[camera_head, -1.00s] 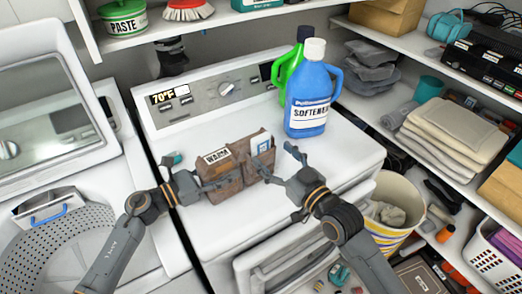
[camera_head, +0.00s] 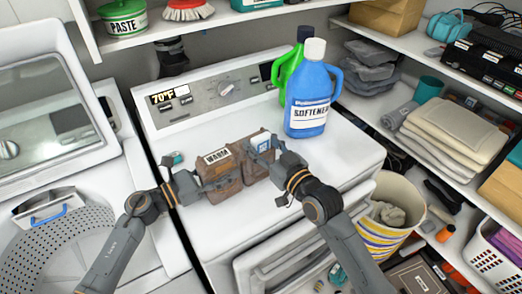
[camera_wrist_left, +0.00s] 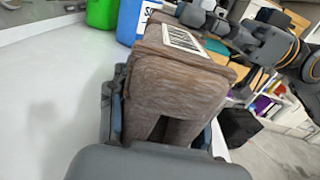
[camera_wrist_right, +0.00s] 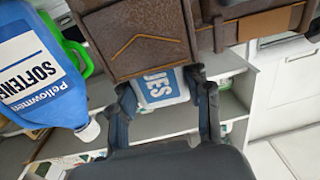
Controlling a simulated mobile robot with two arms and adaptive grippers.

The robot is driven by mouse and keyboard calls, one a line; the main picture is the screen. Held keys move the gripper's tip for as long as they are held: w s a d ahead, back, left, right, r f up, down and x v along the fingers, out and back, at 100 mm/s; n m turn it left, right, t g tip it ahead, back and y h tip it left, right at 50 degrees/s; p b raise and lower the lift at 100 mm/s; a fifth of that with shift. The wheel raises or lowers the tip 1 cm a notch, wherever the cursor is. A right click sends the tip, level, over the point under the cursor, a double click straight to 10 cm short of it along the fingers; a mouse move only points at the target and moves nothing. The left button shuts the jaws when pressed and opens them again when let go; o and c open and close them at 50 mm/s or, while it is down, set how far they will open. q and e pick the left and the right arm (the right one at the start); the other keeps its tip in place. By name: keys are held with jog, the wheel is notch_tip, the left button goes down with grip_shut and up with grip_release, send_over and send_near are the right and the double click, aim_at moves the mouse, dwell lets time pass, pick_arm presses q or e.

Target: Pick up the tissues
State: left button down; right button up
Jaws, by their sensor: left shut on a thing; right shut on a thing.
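My right gripper (camera_head: 266,155) is shut on the tissues, one finger on each side of the pack (camera_wrist_right: 163,92). My left gripper (camera_head: 200,184) is shut on the brown holder's left end; its fingers lie along both sides of the holder in the left wrist view (camera_wrist_left: 160,125).
A blue softener bottle (camera_head: 308,95) and a green bottle (camera_head: 289,66) stand behind the holder. A striped basket (camera_head: 385,235) is at the dryer's right front. A shelf with folded cloths (camera_head: 450,130) runs along the right. The front dryer top is clear.

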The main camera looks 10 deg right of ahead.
notch_tip(320, 180, up, 10)
jog(key=shift+r, duration=0.1)
dwell(0.4)
pick_arm(q)
jog(key=c, duration=0.5)
grip_release()
